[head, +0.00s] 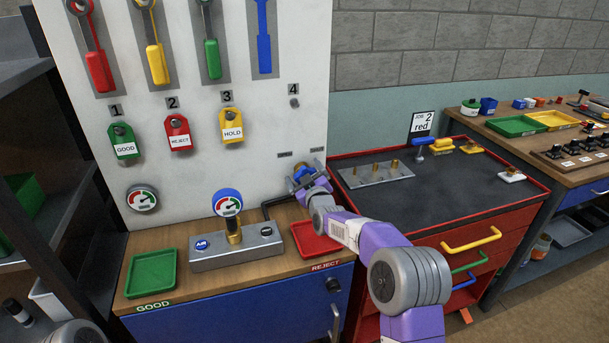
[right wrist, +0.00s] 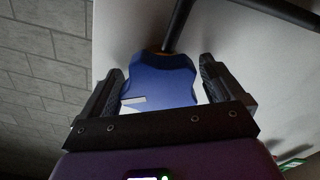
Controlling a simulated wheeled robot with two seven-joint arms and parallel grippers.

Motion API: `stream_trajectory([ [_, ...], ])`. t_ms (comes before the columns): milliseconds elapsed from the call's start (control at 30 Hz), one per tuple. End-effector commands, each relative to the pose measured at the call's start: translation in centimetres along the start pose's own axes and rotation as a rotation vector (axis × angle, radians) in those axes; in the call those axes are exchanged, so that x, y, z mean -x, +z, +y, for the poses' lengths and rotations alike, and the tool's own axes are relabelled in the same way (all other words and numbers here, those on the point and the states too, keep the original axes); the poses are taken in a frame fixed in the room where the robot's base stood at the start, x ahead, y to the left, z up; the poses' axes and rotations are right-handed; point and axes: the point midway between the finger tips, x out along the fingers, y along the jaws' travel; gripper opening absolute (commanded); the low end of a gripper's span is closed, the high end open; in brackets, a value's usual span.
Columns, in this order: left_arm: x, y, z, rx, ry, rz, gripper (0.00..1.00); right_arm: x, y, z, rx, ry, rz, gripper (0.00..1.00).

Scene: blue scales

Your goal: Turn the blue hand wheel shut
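The blue hand wheel (right wrist: 160,78) shows in the right wrist view, between the two fingers of my right gripper (right wrist: 162,88). A strip of pale panel shows between the wheel and the right finger; on the left side the wheel and finger look very close, and contact cannot be told. The gripper is open around the wheel. In the head view, my right gripper (head: 304,176) is at the lower right of the white panel and hides most of the wheel, with only bits of blue showing. My left gripper is not in view.
A grey air block (head: 237,249) with a gauge (head: 227,203) and a black pipe stands below on the bench, between a green tray (head: 151,273) and a red tray (head: 314,238). A red-edged cart (head: 460,196) stands to the right. Tools and tags hang above.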

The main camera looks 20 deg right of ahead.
Motion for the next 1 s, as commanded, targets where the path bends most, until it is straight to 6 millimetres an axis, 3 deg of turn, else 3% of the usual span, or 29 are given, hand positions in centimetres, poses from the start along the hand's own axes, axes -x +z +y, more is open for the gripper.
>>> stream_trajectory([
  [367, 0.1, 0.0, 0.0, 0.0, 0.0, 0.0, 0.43, 0.5, -0.1, 0.0, 0.002, 0.0, 0.0, 0.94],
  [800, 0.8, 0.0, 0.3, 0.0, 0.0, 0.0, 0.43, 5.8, -0.1, 0.1, 0.002, -0.001, 0.0, 0.94],
  [1000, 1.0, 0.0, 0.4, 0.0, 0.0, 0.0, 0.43, 7.3, -0.1, 0.0, 0.002, 0.0, 0.001, 0.94],
])
